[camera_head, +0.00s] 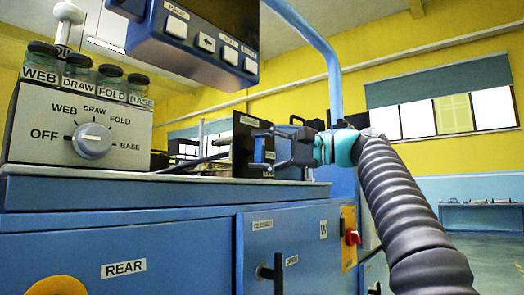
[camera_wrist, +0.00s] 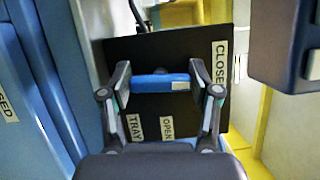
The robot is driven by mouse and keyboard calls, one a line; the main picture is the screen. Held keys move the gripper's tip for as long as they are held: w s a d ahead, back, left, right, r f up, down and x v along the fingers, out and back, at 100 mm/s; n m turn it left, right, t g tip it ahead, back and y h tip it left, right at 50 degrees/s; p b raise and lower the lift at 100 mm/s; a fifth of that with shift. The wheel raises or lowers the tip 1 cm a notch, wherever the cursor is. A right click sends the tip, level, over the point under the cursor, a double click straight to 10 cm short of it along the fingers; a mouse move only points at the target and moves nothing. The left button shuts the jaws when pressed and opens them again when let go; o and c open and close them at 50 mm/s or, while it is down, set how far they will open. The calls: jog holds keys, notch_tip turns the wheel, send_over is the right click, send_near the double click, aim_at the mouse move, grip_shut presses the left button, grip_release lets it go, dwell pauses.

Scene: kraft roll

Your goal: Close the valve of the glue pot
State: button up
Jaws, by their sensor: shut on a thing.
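A blue valve handle (camera_wrist: 152,83) with a pale mark near its right end sits in front of a black panel (camera_wrist: 110,55) in the wrist view. The panel carries the labels CLOSED (camera_wrist: 219,62), OPEN (camera_wrist: 167,127) and TRAY (camera_wrist: 135,127). My gripper (camera_wrist: 160,86) is shut on the handle, with one finger at each end. In the head view my gripper (camera_head: 272,148) is at the black panel (camera_head: 243,145), at the right end of the machine top. It partly hides the handle there. I cannot make out the glue pot itself.
A selector dial (camera_head: 92,141) and labelled jars (camera_head: 76,70) stand at the left. A button box (camera_head: 195,40) overhangs the machine top. The blue cabinet (camera_head: 180,240) is below, with a red knob (camera_head: 352,237). The floor (camera_head: 490,255) at the right is open.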

jog(key=shift+f+n, duration=0.15)
jog(key=shift+n, duration=0.35)
dwell(0.6)
jog(key=o, duration=1.2)
jog(key=shift+a, duration=0.1)
jog(key=shift+c, duration=0.2)
jog(key=v, duration=1.2)
jog(key=shift+r, duration=0.25)
